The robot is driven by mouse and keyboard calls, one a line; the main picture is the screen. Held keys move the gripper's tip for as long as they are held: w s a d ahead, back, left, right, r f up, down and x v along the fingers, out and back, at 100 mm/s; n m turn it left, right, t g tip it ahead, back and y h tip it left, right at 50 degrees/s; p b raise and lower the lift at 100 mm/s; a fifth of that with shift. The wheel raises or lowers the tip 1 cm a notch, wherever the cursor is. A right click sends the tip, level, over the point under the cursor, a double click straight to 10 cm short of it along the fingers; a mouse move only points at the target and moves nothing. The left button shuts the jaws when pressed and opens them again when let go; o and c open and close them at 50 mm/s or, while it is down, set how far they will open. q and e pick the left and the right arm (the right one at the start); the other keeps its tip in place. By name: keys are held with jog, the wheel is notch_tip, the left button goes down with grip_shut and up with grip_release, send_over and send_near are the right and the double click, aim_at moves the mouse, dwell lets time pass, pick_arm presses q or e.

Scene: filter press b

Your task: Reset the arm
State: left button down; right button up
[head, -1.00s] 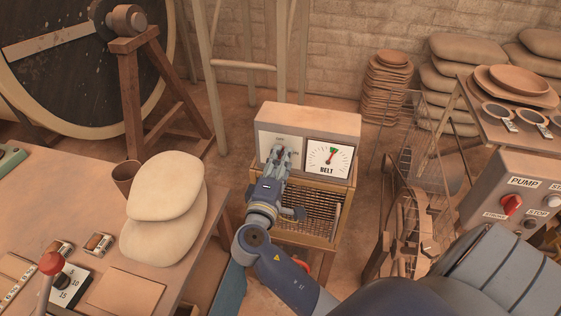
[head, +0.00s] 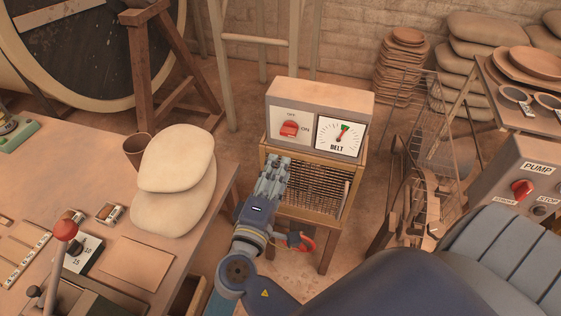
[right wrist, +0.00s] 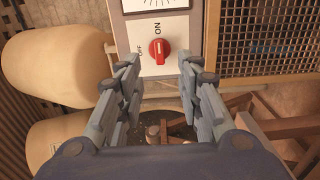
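The belt control box (head: 318,95) is a beige unit with a red rotary knob (head: 289,129) and a dial marked BELT (head: 338,136). The knob's handle lies sideways, in line with the ON label; it also shows in the right wrist view (right wrist: 160,50). The dial's needle stands in the green band. My right gripper (head: 272,172) is below and in front of the knob, apart from it. In the right wrist view its fingers are spread and empty, with the knob beyond them. My left gripper is not in view.
A wooden bench (head: 100,160) at left holds two stacked pale bags (head: 172,185), a brown cup (head: 137,150) and a red-topped lever (head: 65,230). A PUMP panel (head: 525,185) is at right beside a wire rack (head: 412,140).

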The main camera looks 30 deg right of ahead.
dwell(0.5)
jog(key=w+a+f+n+y, duration=0.1)
jog(key=a+f+n+y, duration=0.15)
jog(key=f, duration=0.65)
jog(key=w+a+f+n+y, duration=0.1)
jog(key=f+y, duration=0.2)
jog(key=f, duration=0.6)
jog(key=s+a+f+g+y, duration=0.1)
jog(key=s+f+g+y, duration=0.15)
jog(key=f, duration=0.65)
jog(key=s+a+f+g+y, duration=0.1)
jog(key=s+f, duration=0.3)
jog(key=f, duration=0.5)
jog(key=s+f+m+g+y, duration=0.2)
jog(key=s+f+g+y, duration=0.15)
jog(key=s+f, duration=0.95)
jog(key=s+d+f+m+g, duration=0.1)
jog(key=s+d+f+m, duration=0.1)
jog(key=s+f, duration=0.3)
jog(key=s+d+f+m+g+y, duration=0.1)
jog(key=s+f+m, duration=0.4)
jog(key=s, duration=0.7)
jog(key=shift+s+d+g, duration=0.4)
jog(key=shift+d+g, duration=0.4)
jog(key=shift+d, duration=0.2)
